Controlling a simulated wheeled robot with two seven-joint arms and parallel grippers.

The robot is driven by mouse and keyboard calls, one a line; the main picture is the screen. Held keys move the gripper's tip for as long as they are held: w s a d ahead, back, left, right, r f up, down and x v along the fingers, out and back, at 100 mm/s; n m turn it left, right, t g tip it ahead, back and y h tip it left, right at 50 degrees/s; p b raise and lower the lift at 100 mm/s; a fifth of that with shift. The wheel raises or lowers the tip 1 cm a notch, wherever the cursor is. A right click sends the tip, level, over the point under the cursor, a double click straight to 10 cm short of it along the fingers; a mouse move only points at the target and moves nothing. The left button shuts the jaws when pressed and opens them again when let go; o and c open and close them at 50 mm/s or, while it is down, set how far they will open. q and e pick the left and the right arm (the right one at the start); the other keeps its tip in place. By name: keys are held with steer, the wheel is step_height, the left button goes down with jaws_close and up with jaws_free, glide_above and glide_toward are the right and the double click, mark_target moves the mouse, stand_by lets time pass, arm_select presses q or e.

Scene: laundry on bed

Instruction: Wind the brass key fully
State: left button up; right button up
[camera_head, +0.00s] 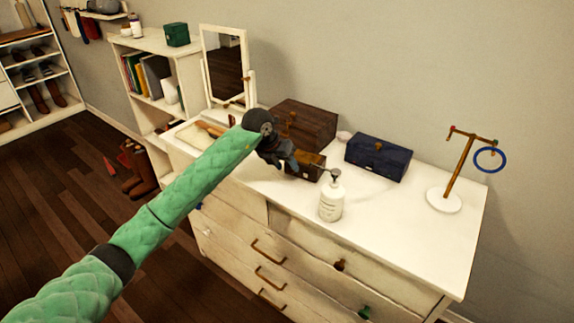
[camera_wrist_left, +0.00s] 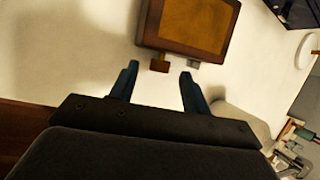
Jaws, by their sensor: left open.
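A small box with a brown rim and amber top (camera_wrist_left: 190,25) lies ahead of my left gripper in the left wrist view. It also shows in the head view as a small brown box (camera_head: 310,168), partly hidden by the gripper. A small brownish-brass piece (camera_wrist_left: 160,64), which looks like the key, sticks out of its near side. A grey piece (camera_wrist_left: 193,63) sits beside it. My left gripper (camera_head: 287,158) is open, its two blue fingers (camera_wrist_left: 159,72) apart and appearing on either side of the brass piece. I cannot tell whether they touch it. My right gripper is not visible.
The dresser's right front top is clear.

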arm_select(q)
steer(key=shift+x, duration=0.75)
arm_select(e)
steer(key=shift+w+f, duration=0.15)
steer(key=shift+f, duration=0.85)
arm_select(q)
steer(key=c, duration=1)
steer(key=shift+d+f+t+y+b, duration=0.15)
steer(key=shift+t+y+b, duration=0.3)
steer(key=shift+b, duration=0.3)
steer(key=shift+s+y+b, duration=0.1)
steer(key=shift+y+b, duration=0.25)
steer(key=shift+d+m+t+y, duration=0.15)
steer(key=shift+m+t+y, duration=0.15)
steer(key=shift+y, duration=0.1)
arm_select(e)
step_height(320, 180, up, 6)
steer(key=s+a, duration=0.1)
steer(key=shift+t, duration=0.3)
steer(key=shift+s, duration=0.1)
